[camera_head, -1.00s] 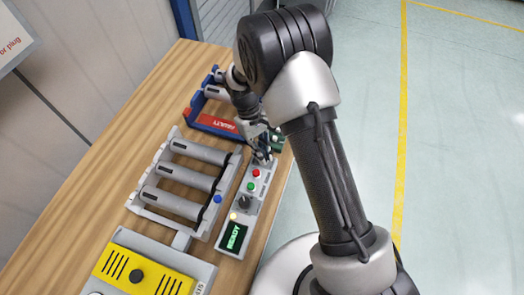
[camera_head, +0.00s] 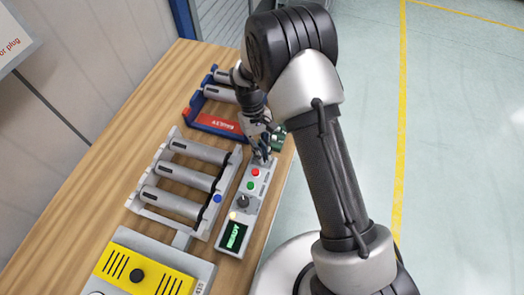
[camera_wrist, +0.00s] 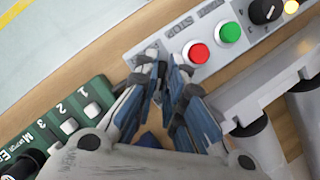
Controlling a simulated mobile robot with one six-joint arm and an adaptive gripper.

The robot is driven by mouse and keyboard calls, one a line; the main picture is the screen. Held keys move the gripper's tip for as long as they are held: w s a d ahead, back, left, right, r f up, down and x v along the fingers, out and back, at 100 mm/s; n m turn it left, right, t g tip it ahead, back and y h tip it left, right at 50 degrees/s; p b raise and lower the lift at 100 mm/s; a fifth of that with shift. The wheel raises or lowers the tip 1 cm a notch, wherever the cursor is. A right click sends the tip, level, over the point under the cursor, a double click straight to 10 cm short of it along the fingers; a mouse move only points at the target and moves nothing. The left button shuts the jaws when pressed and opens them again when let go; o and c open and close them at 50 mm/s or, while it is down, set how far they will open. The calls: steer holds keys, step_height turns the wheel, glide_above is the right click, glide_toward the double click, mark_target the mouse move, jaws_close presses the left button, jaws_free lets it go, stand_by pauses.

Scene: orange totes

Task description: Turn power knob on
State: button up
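The grey control panel (camera_head: 235,215) lies along the right part of the wooden table. It has a black knob (camera_head: 243,202) between the green button and the lit READY display (camera_head: 235,236). The knob also shows at the top right of the wrist view (camera_wrist: 265,10), with a white pointer mark. My gripper (camera_head: 262,157) is over the far end of the panel, beyond the red button and away from the knob. In the wrist view my gripper (camera_wrist: 165,68) has its fingers close together, with nothing seen held. The fingertips partly cover the panel's end.
Red (camera_wrist: 196,53) and green (camera_wrist: 228,33) buttons lie between my gripper and the knob. A green switch box (camera_wrist: 60,125) is on the other side. A rack of grey cylinders (camera_head: 150,190) stands beside the panel. A yellow-topped unit (camera_head: 122,262) is nearer.

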steer(key=o, duration=0.4)
steer(key=shift+r, duration=0.1)
steer(key=v, duration=1.2)
